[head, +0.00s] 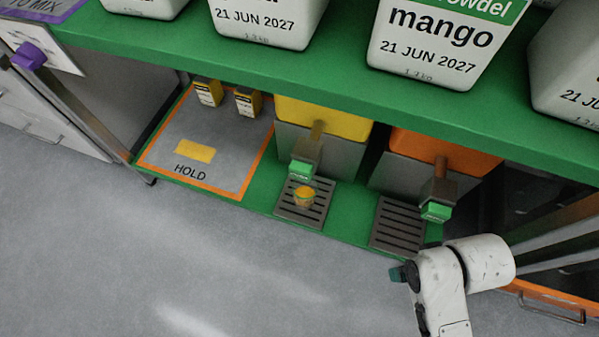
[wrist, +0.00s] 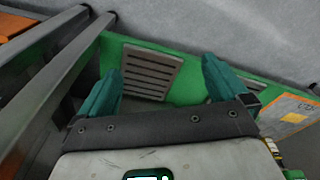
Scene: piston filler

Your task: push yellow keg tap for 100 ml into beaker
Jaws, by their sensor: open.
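The yellow keg (head: 325,120) stands on the lower green shelf, under the upper shelf. Its tap (head: 306,155) points forward and has a green end (head: 301,170). A small beaker (head: 304,197) with yellow-orange in it stands on the slotted drip tray (head: 318,212) below this tap. I cannot read its level. My gripper shows in the wrist view (wrist: 162,92) with its two teal fingers apart and nothing between them. In the head view my white arm is at the lower right, in front of the orange keg's side, well apart from the yellow keg's tap.
An orange keg (head: 440,147) with a green-ended tap (head: 436,210) stands right of the yellow one, above an empty drip tray (head: 390,232). A HOLD mat (head: 222,180) with small yellow boxes lies left. White tubs line the upper shelf (head: 180,45). The floor in front is clear.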

